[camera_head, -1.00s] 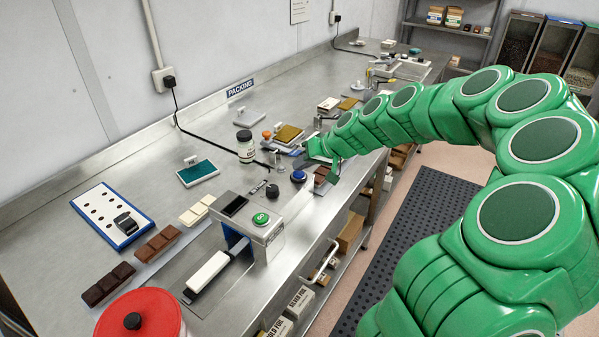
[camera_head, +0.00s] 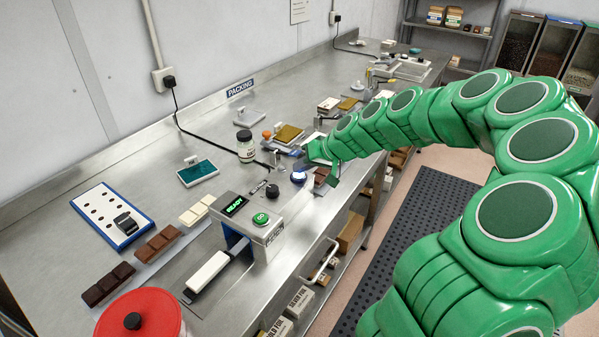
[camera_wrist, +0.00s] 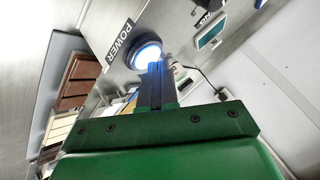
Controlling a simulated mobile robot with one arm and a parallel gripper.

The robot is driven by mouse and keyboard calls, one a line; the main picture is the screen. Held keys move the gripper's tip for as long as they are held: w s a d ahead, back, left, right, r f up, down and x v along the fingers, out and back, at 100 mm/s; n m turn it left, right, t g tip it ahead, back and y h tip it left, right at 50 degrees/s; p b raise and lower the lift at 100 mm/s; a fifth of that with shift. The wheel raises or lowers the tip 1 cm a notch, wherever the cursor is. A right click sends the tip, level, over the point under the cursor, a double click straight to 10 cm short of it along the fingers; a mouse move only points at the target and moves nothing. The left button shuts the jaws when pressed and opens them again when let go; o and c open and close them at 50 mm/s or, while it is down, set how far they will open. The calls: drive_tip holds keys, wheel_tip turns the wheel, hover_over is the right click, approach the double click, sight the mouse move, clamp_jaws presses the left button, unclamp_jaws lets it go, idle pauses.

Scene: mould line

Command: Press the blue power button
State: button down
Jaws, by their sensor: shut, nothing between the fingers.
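In the wrist view the lit button (camera_wrist: 147,54) sits in a dark ring beside a black POWER label (camera_wrist: 116,40). My gripper (camera_wrist: 156,68) is shut and empty, with its fingertips at the button's lower edge in that view; whether they touch it I cannot tell. In the head view my gripper (camera_head: 308,163) is beside the button, its tips partly hidden. The machine's small display (camera_head: 235,206) shows green READY text.
A green button (camera_head: 261,218) and a black knob (camera_head: 272,191) are on the machine. A red lid (camera_head: 140,318) is at the front.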

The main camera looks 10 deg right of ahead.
sight(302, 174)
drive_tip(key=shift+r, duration=0.4)
idle(0.5)
wheel_tip(302, 174, up, 6)
idle(0.7)
idle(2.8)
